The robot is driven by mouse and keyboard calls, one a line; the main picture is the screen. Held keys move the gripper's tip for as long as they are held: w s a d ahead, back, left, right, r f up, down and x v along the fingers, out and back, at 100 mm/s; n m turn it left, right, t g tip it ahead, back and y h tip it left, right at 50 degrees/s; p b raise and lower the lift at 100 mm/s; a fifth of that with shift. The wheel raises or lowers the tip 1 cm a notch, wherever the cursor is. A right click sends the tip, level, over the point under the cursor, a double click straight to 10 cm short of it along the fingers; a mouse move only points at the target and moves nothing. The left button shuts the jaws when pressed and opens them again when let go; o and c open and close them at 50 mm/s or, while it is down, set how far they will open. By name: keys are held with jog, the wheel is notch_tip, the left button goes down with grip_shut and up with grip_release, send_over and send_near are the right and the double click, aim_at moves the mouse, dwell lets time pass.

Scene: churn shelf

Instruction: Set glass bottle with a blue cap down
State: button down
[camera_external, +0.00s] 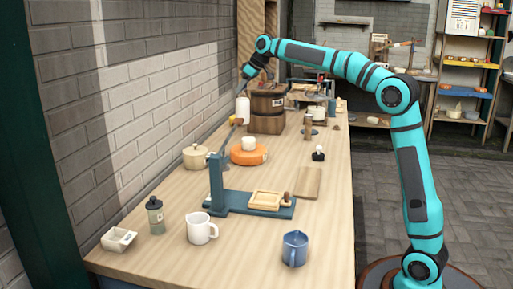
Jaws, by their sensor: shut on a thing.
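My gripper (247,73) is at the end of my outstretched arm, high over the far left part of the wooden counter, close to the brick wall. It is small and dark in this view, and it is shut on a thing. The glass bottle with a blue cap is too small or hidden at the gripper to make out clearly. Below the gripper stands a white bottle-like thing (242,110); I cannot tell its cap.
Brown stacked boxes (266,122) stand right of the white thing. An orange round dish (249,155), a cream pot (195,157) and a blue-grey stand (217,190) are nearer. A white mug (200,229), blue mug (294,248) and dark-capped bottle (156,217) stand in front.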

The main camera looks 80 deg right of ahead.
jog(key=s+m+h, duration=0.1)
jog(key=s+m, duration=0.1)
jog(key=s, duration=1.6)
notch_tip(320, 180, down, 11)
jog(key=shift+a+r, duration=0.2)
jog(key=shift+a, duration=0.15)
jog(key=shift+f, duration=0.15)
jog(key=c, duration=0.9)
grip_release()
jog(key=shift+c, duration=0.2)
jog(key=v, duration=1.2)
jog(key=shift+w+a+r, duration=0.1)
jog(key=shift+r, duration=0.1)
